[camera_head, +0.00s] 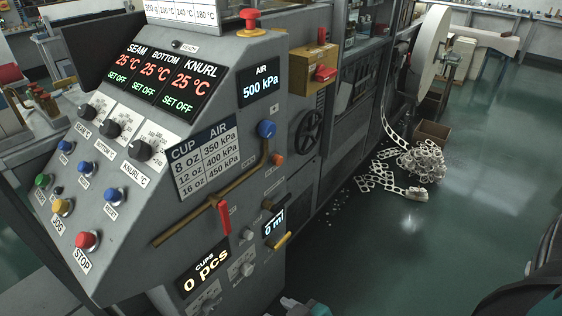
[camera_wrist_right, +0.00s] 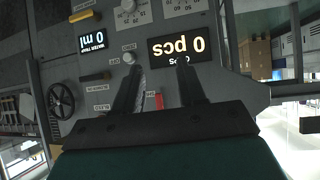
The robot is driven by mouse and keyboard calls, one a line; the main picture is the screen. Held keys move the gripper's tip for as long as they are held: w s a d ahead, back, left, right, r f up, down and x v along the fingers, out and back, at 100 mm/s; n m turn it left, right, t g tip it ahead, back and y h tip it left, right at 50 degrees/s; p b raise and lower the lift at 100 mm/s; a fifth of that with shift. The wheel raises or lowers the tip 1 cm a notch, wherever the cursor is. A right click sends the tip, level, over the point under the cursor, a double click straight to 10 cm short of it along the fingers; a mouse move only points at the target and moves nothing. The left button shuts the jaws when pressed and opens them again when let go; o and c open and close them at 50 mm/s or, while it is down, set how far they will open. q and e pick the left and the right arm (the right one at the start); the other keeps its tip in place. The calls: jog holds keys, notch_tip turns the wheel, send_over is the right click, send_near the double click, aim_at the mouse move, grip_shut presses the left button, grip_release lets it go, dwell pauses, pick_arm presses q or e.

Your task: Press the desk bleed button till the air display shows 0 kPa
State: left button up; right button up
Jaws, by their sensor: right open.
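The air display (camera_head: 259,84) on the desk's side face reads 500 kPa. Several small controls sit below it: a blue knob (camera_head: 267,129), an orange button (camera_head: 278,160) and a pale grey button (camera_head: 248,234). My left gripper is not in view.
The sloped desk top holds black knobs (camera_head: 140,150) and a red stop button (camera_head: 87,240). A brass pipe with a red lever (camera_head: 224,218) crosses the side face. The cup counter (camera_head: 206,268) reads 0 pcs.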

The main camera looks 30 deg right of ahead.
grip_shut()
dwell(1.4)
